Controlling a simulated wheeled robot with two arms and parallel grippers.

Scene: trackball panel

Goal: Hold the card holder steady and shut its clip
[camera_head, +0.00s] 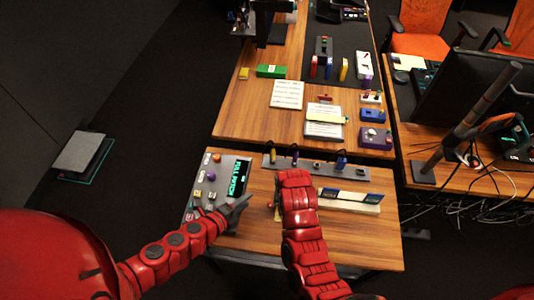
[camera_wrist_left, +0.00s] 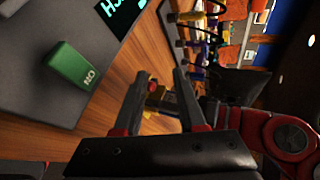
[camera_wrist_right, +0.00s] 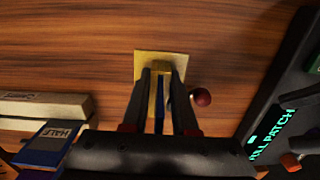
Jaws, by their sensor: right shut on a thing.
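The card holder (camera_wrist_right: 145,62) shows in the right wrist view as a yellow base plate with a narrow upright block on the wooden table. A dark red ball knob (camera_wrist_right: 202,96) sticks out beside it on the right. My right gripper (camera_wrist_right: 162,85) is shut on the card holder, with yellow and dark blue parts between its fingers. In the head view my own right arm hides most of the holder. My left gripper (camera_head: 238,205) is open and empty beside the grey panel; its spread fingers also show in the left wrist view (camera_wrist_left: 160,88).
The grey panel (camera_head: 203,193) with a lit screen (camera_head: 240,178) stands at the left. A pale rack with cards (camera_head: 345,197) lies to the right. A dark strip with hooked parts (camera_head: 315,167) runs behind. Bare table (camera_head: 350,240) shows in front.

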